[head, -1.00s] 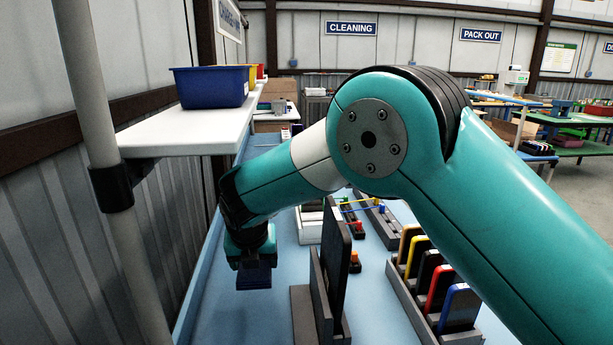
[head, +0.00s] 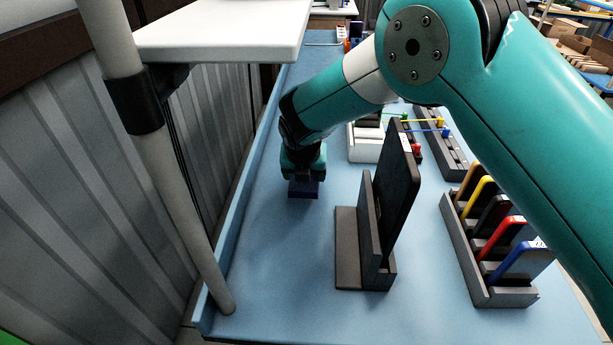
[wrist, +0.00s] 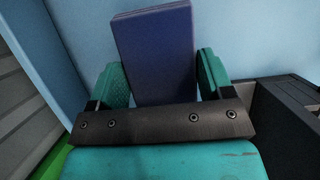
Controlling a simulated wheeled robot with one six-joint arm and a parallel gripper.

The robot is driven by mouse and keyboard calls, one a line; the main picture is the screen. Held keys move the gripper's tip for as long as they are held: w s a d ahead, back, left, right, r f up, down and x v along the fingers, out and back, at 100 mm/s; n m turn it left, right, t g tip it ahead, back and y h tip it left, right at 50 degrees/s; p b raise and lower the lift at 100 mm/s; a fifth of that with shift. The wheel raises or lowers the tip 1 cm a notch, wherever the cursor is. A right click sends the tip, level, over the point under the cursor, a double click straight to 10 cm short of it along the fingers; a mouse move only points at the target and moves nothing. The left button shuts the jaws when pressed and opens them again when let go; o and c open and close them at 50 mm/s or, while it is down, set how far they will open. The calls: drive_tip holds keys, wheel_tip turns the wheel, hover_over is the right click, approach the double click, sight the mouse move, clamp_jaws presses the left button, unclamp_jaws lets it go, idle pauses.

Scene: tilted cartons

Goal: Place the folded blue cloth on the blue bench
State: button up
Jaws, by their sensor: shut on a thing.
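My gripper (head: 304,176) points down over the left part of the blue bench (head: 270,275). Its two teal fingers (wrist: 163,80) are shut on the folded blue cloth, one on each side. The cloth (wrist: 155,45) is a dark blue flat block in the wrist view. In the head view only a small part of the cloth (head: 304,190) shows below the gripper. The cloth is at or just above the bench top; I cannot tell whether it touches.
A dark stand with an upright black panel (head: 400,190) is just right of the gripper. A rack with coloured upright devices (head: 490,285) is farther right. A white shelf (head: 225,35) overhangs at upper left, with a grey post (head: 175,190). The bench's front left is clear.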

sight(304, 184)
drive_tip(key=shift+f+p, duration=0.4)
drive_tip(key=shift+f, duration=1.45)
drive_tip(key=shift+f, duration=0.1)
drive_tip(key=o, duration=0.9)
drive_tip(key=shift+b+v, duration=0.95)
drive_tip(key=shift+v, duration=2.95)
